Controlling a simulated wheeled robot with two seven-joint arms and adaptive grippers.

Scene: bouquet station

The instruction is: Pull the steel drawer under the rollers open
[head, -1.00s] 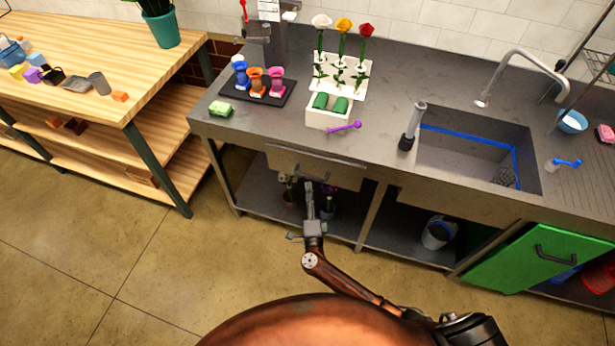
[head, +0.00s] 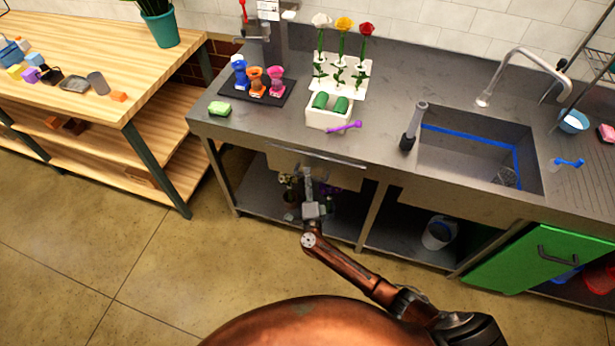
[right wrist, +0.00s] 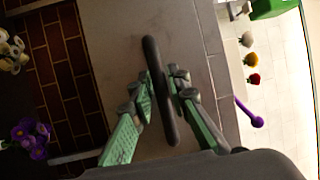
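The steel drawer (head: 276,159) is set under the worktop, below the white box with green rollers (head: 328,112). Its front looks flush with the counter. In the right wrist view its dark bar handle (right wrist: 158,90) stands out from the pale drawer front (right wrist: 110,35). My right gripper (head: 308,178) is in front of the drawer. In the right wrist view its two green-sided fingers (right wrist: 162,92) lie on either side of the handle, with a narrow gap visible. The gripper hides the handle in the head view. My left gripper is not in view.
Flower pots stand on the shelf below the drawer; purple flowers (right wrist: 28,135) show in the right wrist view. A purple tool (head: 345,127) lies near the counter edge. A green door (head: 540,258) stands to the right. The floor before the drawer is clear.

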